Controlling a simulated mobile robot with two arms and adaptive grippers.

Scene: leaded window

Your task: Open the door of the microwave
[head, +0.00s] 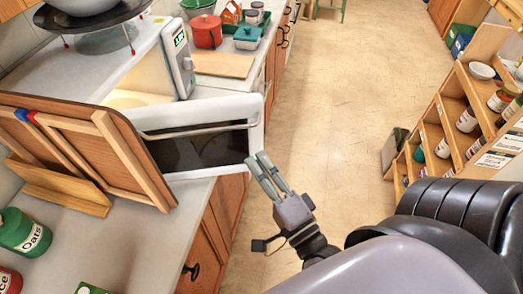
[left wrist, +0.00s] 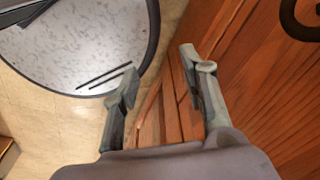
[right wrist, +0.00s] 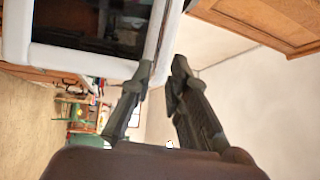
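The microwave (head: 150,62) stands on the counter, with its control panel (head: 180,62) facing right. Its door (head: 245,110) is swung wide open over the counter edge, and a lit interior shows behind it. The door has a dark window and a long bar handle (head: 190,131). My right gripper (head: 262,163) is at the door's free lower corner, its fingers slightly apart. In the right wrist view the right gripper (right wrist: 163,66) is open beside the door handle (right wrist: 154,35); whether it touches is unclear. My left gripper (left wrist: 158,66) is open and empty, outside the head view.
Wooden boards (head: 85,145) stand on the counter and hide the door's hinge side. A green oats canister (head: 23,232) stands in front. A shelf (head: 455,105) with jars stands right; floor between is clear.

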